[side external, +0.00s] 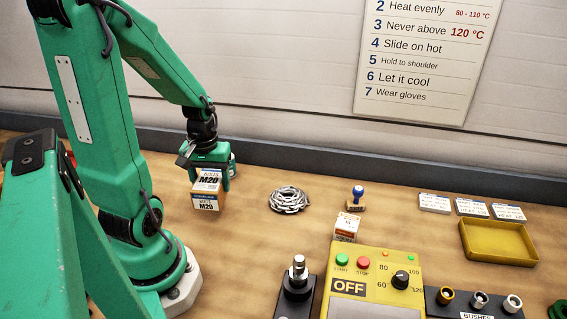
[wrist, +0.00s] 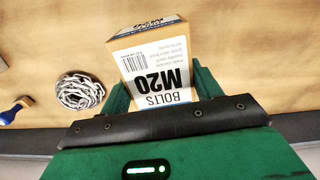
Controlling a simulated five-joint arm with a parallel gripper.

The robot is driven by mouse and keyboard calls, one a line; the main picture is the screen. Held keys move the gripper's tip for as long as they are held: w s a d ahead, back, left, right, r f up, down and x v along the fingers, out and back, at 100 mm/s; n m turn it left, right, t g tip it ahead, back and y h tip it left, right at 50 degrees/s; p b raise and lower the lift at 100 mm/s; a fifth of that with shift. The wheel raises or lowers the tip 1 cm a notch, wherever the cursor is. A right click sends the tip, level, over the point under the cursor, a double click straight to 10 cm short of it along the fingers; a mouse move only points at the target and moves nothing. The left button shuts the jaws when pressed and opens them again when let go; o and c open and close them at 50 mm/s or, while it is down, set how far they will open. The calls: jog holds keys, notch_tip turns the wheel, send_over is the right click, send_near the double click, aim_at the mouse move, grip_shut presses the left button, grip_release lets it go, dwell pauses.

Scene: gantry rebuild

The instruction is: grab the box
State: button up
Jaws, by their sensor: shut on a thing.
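A white, orange and blue box marked "BOLTS M20" (side external: 207,196) is at the left of the bench in the side view, below the end of my arm. My gripper (side external: 212,178) is shut on this box, with its green fingers on either side. In the wrist view, the box (wrist: 158,65) sits between the fingers of my gripper (wrist: 163,90), its printed face toward the camera. Part of the box is hidden by the dark gripper edge. I cannot tell whether its bottom touches the bench.
A coiled chain (side external: 289,200) lies to the right of the box. Beyond it are a blue-handled stamp (side external: 356,198), a smaller orange and white box (side external: 346,227), a yellow control unit (side external: 375,262) and a yellow tray (side external: 498,241). A wall stands behind the bench.

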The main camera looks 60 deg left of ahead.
jog(key=w+d+r, duration=0.2)
jog(key=d+r, duration=0.4)
jog(key=d, duration=0.3)
jog(key=shift+d, duration=0.35)
jog(key=shift+w, duration=0.1)
dwell(0.4)
